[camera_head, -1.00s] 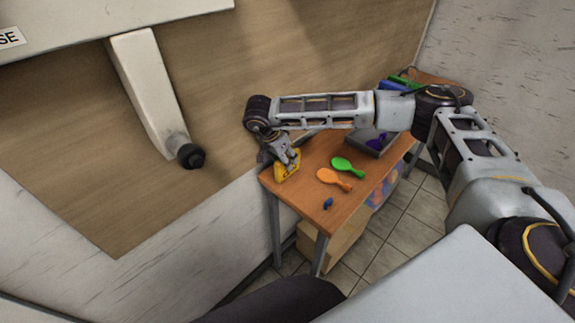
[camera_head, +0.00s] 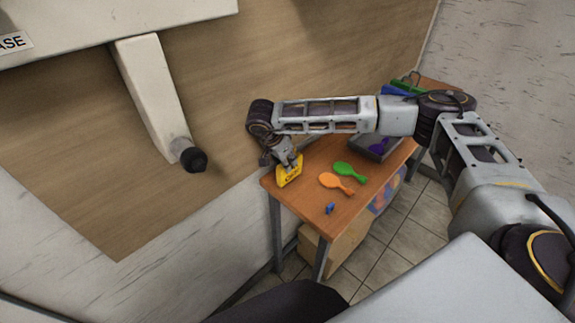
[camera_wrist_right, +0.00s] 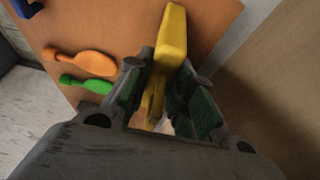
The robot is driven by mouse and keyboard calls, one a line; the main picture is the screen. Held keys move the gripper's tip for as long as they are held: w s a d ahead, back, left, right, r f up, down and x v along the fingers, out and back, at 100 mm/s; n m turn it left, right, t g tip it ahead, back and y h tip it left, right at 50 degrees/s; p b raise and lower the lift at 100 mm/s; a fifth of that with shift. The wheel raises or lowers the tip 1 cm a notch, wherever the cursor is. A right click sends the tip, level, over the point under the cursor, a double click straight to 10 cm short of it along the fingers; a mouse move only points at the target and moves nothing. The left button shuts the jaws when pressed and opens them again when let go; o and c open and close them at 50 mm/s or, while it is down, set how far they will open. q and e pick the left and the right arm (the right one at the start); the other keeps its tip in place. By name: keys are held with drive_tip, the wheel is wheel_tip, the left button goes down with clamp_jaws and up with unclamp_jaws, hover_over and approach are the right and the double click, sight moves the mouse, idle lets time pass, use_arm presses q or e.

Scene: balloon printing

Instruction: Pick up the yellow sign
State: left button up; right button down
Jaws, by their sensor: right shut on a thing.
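The yellow sign (camera_head: 289,177) is at the left corner of the wooden table in the head view, with dark lettering on its face. My right gripper (camera_head: 291,160) is shut on the sign's upper part from above. In the right wrist view the yellow sign (camera_wrist_right: 171,40) stands between the two fingers of the right gripper (camera_wrist_right: 170,105). I cannot tell whether its lower edge touches the table. My left gripper is not in view.
A grey tray (camera_head: 372,152) with a purple item is farther back. A white machine arm (camera_head: 150,90) hangs at left.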

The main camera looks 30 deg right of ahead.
drive_tip(key=shift+r, duration=0.45)
wheel_tip(320, 180, up, 8)
drive_tip(key=shift+f+b, duration=0.15)
drive_tip(key=shift+b, duration=0.4)
drive_tip(key=shift+r, duration=0.55)
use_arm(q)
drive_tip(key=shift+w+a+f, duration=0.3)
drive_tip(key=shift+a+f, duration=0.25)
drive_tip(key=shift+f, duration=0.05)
use_arm(e)
drive_tip(key=shift+r, duration=0.15)
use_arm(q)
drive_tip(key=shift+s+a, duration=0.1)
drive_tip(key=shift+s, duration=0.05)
use_arm(e)
drive_tip(key=shift+a, duration=0.1)
